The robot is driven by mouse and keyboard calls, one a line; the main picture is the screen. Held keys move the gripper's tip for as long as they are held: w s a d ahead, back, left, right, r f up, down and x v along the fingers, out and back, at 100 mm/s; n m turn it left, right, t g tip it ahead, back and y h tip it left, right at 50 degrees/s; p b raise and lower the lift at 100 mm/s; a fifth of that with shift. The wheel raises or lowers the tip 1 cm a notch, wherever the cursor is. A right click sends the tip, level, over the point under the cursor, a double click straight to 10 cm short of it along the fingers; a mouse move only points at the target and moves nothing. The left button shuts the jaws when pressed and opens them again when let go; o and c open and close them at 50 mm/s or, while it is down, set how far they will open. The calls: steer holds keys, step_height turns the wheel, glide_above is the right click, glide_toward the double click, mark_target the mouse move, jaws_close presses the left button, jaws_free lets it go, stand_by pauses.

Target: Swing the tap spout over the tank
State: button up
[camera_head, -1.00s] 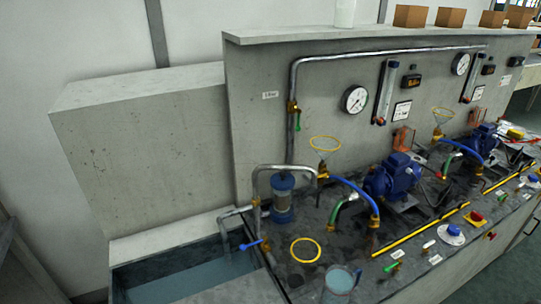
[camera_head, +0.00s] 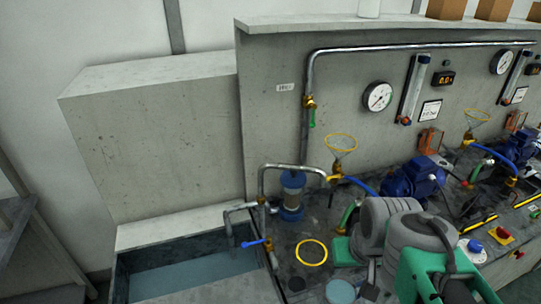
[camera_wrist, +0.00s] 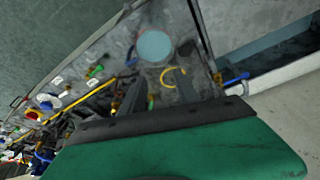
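The tank (camera_head: 130,286) is an open, water-filled basin at the lower left; its edge also shows at the right of the wrist view (camera_wrist: 245,88). A grey pipe spout (camera_head: 236,208) bends left and down over its right part. A taller arched pipe (camera_head: 292,167) rises from the same stand and reaches right over the bench. I cannot tell which one the task calls the tap spout. A blue lever (camera_head: 256,243) sits at the tank's right edge. My gripper (camera_wrist: 160,92) is open and empty, its dark fingers apart; in the head view its fingertips are not clear.
A clear beaker (camera_head: 340,292) and a yellow ring (camera_head: 311,252) are on the bench near my arm. A blue-capped cylinder (camera_head: 291,195) stands beside the arched pipe. A blue pump (camera_head: 412,178) is farther right.

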steer(key=w+a+r+n+g+y+p, duration=0.1)
steer(key=w+a+r+n+y+p, duration=0.2)
steer(key=w+r, duration=0.45)
steer(key=w+a+r+n+p, duration=0.3)
steer(key=w+a+r+n, duration=0.2)
steer(key=w+r, duration=0.25)
steer(key=n+g+y+p, duration=0.1)
steer(key=n+p, duration=0.2)
steer(key=n, duration=0.4)
glide_toward(300, 166)
steer(key=shift+w+a+f, duration=0.15)
steer(key=shift+w+f+n, duration=0.1)
steer(key=shift+f+n, duration=0.15)
steer(key=shift+n, duration=0.15)
steer(key=b+x, duration=0.3)
steer(key=x, duration=0.4)
steer(key=shift+a+f, duration=0.1)
steer(key=shift+f, duration=0.15)
jaws_close()
